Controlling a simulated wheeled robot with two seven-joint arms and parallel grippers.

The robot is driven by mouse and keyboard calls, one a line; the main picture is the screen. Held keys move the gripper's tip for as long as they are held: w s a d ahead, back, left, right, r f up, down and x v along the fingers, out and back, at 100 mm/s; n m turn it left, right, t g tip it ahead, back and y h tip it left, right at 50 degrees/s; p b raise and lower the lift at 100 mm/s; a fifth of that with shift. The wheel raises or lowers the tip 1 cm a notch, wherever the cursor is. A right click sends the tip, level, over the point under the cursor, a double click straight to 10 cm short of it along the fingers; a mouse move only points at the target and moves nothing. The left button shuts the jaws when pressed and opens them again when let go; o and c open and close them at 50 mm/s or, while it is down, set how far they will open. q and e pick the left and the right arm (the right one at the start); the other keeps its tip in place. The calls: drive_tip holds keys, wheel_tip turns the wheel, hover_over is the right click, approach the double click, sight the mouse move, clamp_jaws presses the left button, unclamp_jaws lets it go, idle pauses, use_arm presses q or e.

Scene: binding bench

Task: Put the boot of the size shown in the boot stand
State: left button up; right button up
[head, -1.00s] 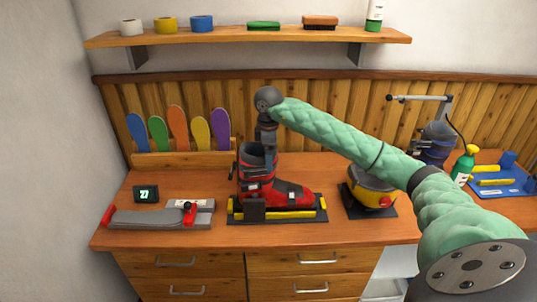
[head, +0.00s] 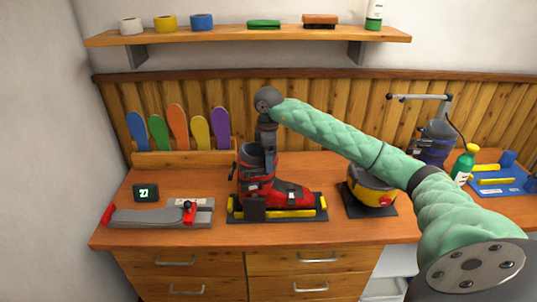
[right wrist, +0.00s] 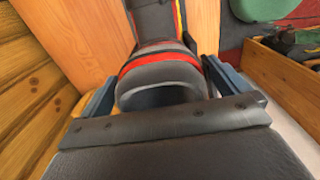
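A red and black boot (head: 287,192) sits upright on the dark boot stand (head: 320,214) with yellow bars, toe to the right. Its grey cuff with a red band fills the middle of the right wrist view (right wrist: 162,75). My right gripper (head: 265,142) points down at the cuff; its blue-grey fingers lie on either side of it in the right wrist view (right wrist: 162,78). Whether they press on it is unclear. A small display (head: 146,192) reads 27. A yellow and black boot-like thing (head: 372,192) is partly behind my right arm. My left gripper is out of view.
A grey and red binding piece (head: 160,215) lies front left. Coloured insoles (head: 178,130) stand behind. A blue-black boot (head: 432,148), a green bottle (head: 464,165) and a blue tray (head: 500,184) are at right. A shelf (head: 250,38) runs above.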

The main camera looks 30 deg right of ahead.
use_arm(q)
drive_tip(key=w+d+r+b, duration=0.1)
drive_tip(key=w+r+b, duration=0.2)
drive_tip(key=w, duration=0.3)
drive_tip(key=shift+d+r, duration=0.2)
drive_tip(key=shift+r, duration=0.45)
use_arm(e)
wheel_tip(320, 180, up, 8)
